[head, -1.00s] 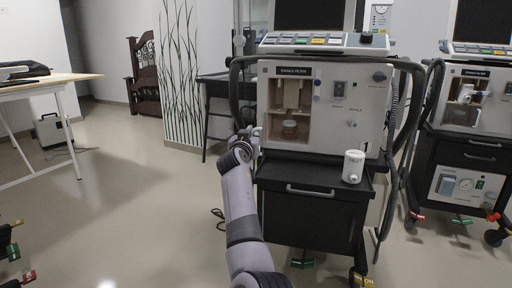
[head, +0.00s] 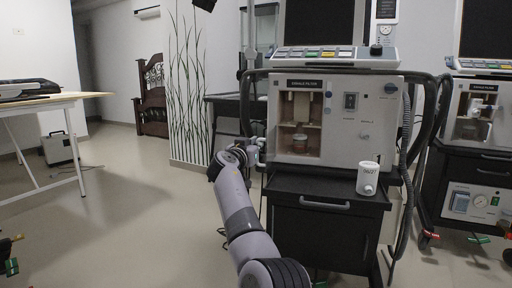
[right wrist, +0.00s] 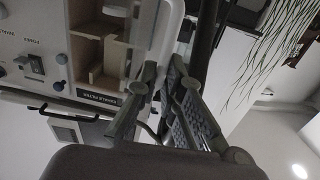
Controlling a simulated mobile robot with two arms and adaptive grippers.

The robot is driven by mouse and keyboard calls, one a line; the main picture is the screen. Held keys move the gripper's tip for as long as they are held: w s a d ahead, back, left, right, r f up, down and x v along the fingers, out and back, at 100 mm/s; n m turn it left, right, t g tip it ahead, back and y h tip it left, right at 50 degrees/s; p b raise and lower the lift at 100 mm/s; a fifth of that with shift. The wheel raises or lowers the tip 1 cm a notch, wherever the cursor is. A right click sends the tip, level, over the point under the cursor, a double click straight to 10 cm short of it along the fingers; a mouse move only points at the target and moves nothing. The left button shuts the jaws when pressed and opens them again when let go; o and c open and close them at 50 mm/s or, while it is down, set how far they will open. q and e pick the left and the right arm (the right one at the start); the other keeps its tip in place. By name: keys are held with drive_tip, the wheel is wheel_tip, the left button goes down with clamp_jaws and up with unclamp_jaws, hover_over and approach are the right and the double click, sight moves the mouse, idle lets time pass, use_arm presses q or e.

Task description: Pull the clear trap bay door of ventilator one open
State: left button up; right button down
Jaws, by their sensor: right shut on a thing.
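Ventilator one (head: 345,140) stands right of centre in the head view, with a filter bay (head: 300,139) behind a dark-labelled opening. My right gripper (head: 257,150) is at the left edge of the ventilator's front, at the bay's lower height. In the right wrist view its fingers (right wrist: 164,78) are closed together beside the bay, on what appears to be the door's edge or handle. My left gripper is out of view.
A white canister (head: 368,178) stands on the black cart (head: 325,225) below the ventilator. Dark hoses (head: 436,110) hang on its right. A second ventilator (head: 475,115) stands at the right. A table (head: 60,104) is at the left, with open floor between.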

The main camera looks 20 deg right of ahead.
drive_tip(key=c, duration=1.7)
unclamp_jaws()
drive_tip(key=shift+v, duration=3.8)
drive_tip(key=shift+d, duration=0.1)
